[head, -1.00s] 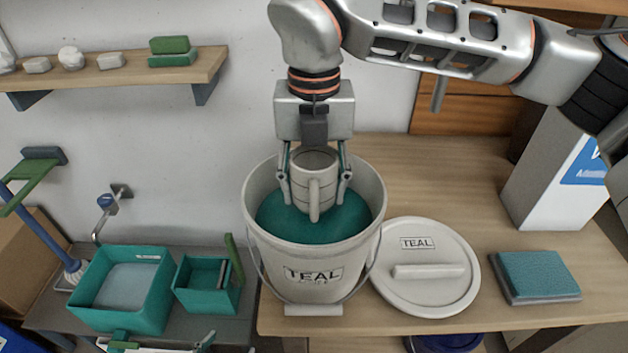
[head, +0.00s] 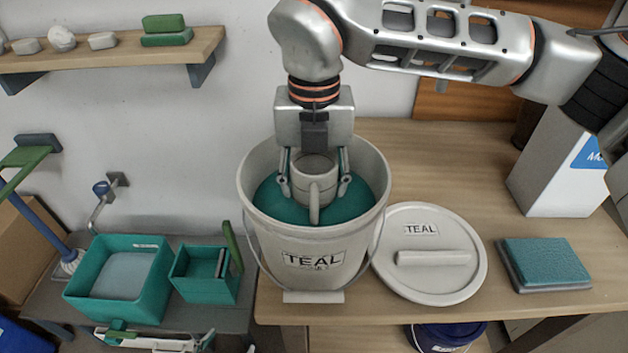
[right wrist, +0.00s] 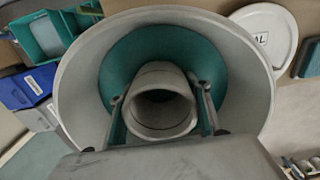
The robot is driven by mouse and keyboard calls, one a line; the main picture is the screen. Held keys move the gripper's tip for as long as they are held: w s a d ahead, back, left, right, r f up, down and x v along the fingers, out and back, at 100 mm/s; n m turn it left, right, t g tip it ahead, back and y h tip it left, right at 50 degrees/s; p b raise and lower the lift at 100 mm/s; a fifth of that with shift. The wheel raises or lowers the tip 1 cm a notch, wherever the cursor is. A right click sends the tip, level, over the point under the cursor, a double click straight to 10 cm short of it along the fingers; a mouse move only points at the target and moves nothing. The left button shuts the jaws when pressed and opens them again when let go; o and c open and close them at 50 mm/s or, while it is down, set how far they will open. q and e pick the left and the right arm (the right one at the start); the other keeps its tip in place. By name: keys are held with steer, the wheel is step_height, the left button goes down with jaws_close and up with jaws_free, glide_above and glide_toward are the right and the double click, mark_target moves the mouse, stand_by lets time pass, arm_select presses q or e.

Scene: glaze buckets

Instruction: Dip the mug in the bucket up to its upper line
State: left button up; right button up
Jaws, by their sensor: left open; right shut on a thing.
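The grey-white mug (head: 315,182) is upright inside the bucket (head: 318,238), its lower part in the teal glaze (head: 275,203). Its rim and upper wall stand above the glaze; its handle faces the front. A thin line shows below the rim; exactly where the glaze meets the mug's marks is hard to tell. My right gripper (head: 314,185) points down, its fingers shut on the mug from both sides. The right wrist view shows the mug's open mouth (right wrist: 160,105) between the fingers.
The bucket's lid (head: 430,255) lies right of the bucket on the table (head: 450,160). A teal sponge-like block (head: 545,263) lies further right, before a white box (head: 560,170). Teal bins (head: 118,280) stand on the lower left bench. A shelf (head: 110,65) is on the wall.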

mark_target(314, 165)
steer(key=shift+f+b, duration=0.65)
steer(key=shift+f, duration=1.15)
arm_select(q)
steer(key=shift+s+f, duration=0.2)
steer(key=shift+f, duration=0.4)
steer(key=shift+s+f, duration=0.2)
steer(key=shift+f, duration=0.35)
steer(key=shift+r, duration=0.15)
steer(key=shift+w+r, duration=0.1)
arm_select(e)
steer(key=shift+r, duration=0.1)
steer(key=shift+r+p, duration=1)
steer(key=shift+r, duration=0.45)
steer(key=shift+r+p, duration=1.45)
steer(key=shift+r, duration=1.1)
arm_select(q)
step_height(314, 165, up, 6)
steer(key=w, duration=0.1)
steer(key=shift+w+r, duration=0.15)
steer(key=shift+w, duration=0.2)
arm_select(e)
steer(key=shift+r, duration=0.15)
steer(key=shift+r, duration=0.1)
